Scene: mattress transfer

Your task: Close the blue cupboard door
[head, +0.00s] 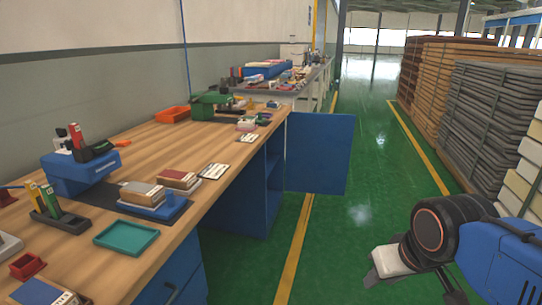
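The blue cupboard door (319,153) stands open, swung out from the workbench into the green aisle. Its flat panel faces me. The blue cupboard (240,198) is under the wooden bench top, and its open inside shows to the left of the door. My gripper (405,275) is at the lower right, nearer to me than the door and apart from it. It is partly hidden by my wrist, and its fingers do not show clearly enough to tell open from shut.
The wooden bench top (150,185) on the left holds trays, boxes and tools. Stacked boards (480,110) line the right side. The green floor (355,215) between the door and my arm is clear, with yellow lines along the aisle.

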